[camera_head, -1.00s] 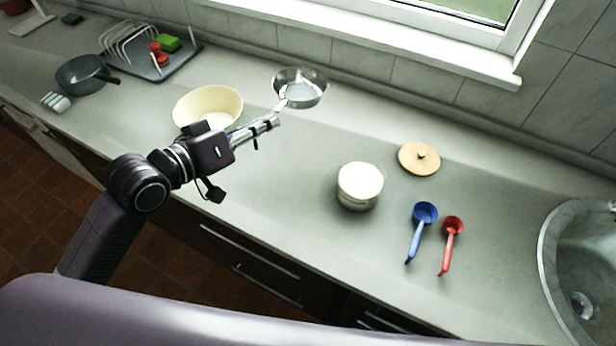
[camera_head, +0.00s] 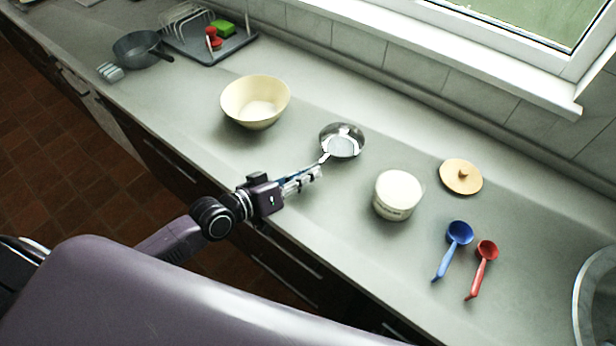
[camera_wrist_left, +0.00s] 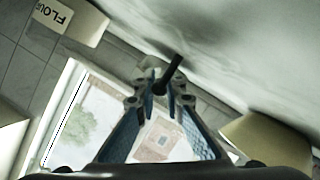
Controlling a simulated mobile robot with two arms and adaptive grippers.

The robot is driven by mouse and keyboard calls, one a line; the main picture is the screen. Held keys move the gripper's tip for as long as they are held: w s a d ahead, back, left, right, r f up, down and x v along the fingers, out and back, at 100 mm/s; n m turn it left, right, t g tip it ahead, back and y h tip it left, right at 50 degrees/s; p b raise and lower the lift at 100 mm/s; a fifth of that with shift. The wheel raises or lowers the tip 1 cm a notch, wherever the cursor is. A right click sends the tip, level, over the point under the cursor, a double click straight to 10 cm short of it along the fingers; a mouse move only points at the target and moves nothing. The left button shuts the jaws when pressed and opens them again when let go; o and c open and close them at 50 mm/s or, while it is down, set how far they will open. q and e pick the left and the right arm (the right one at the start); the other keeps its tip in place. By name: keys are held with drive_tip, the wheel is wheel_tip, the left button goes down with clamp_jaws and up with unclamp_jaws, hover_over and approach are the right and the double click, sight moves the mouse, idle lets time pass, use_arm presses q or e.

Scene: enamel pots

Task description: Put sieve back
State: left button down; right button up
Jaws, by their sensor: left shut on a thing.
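The sieve (camera_head: 342,142) is a shiny metal bowl with a handle, in the head view between the cream bowl and the white-topped pot. My left gripper (camera_head: 312,175) is shut on its handle, on the near side of the sieve. In the left wrist view the fingers (camera_wrist_left: 163,85) close around a dark handle piece (camera_wrist_left: 174,68); the sieve's bowl cannot be made out there. I cannot tell whether the sieve touches the counter. My right gripper is not in view.
A cream bowl (camera_head: 256,103) stands left of the sieve, and a white-topped pot (camera_head: 397,196) right of it. A round wooden lid (camera_head: 461,177), a blue scoop (camera_head: 452,249) and a red scoop (camera_head: 482,269) lie further right. A dish rack (camera_head: 208,38) and dark pan (camera_head: 141,48) are far left.

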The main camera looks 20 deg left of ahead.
use_arm(q)
drive_tip(key=shift+w+f, duration=0.1)
drive_tip(key=shift+f, duration=0.8)
drive_tip(key=c, duration=2)
unclamp_jaws()
drive_tip(key=shift+c, duration=0.2)
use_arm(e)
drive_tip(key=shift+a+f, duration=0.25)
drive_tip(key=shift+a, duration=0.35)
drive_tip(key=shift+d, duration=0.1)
